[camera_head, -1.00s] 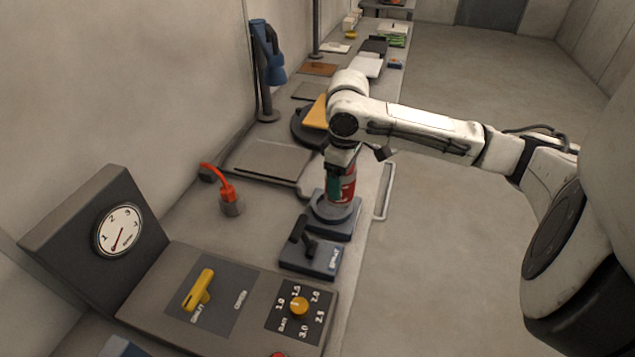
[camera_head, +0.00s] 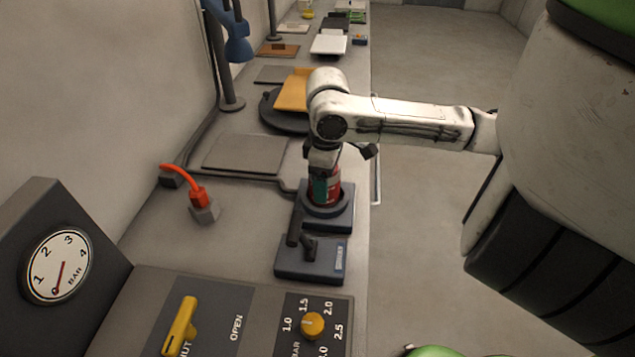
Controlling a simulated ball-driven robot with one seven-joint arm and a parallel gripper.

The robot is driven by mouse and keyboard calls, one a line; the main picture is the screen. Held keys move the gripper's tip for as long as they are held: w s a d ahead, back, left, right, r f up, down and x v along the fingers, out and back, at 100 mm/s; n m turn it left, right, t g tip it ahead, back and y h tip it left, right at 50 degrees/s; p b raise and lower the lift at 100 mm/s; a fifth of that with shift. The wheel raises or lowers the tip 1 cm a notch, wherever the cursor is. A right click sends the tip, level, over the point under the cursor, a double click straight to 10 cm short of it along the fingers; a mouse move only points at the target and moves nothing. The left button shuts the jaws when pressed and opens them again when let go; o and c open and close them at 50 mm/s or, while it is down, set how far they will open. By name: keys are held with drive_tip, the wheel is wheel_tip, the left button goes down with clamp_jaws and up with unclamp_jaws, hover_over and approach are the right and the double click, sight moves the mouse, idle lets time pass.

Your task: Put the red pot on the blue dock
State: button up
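The red pot (camera_head: 333,188) is a small red cylinder with a teal patch on its left side. It stands upright in or just over the round ring of a dark blue-grey dock (camera_head: 342,215) near the bench's right edge. I cannot tell if its base is fully seated. My gripper (camera_head: 323,172) points down at the pot's top from above. The fingers are small and partly hidden by the wrist, so their opening is unclear.
A lever block (camera_head: 312,262) stands in front of the dock. A control panel with a yellow handle (camera_head: 180,325), a yellow knob (camera_head: 312,325) and a gauge (camera_head: 58,265) is nearer. A red-orange plug (camera_head: 197,196) is left. A grey plate (camera_head: 245,153) lies behind, with open floor right.

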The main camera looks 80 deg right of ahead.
drive_tip(key=shift+f, duration=0.1)
drive_tip(key=o, duration=1.3)
drive_tip(key=shift+c, duration=0.2)
wheel_tip(320, 180, up, 12)
drive_tip(key=shift+r+p, duration=0.1)
drive_tip(key=shift+p, duration=0.35)
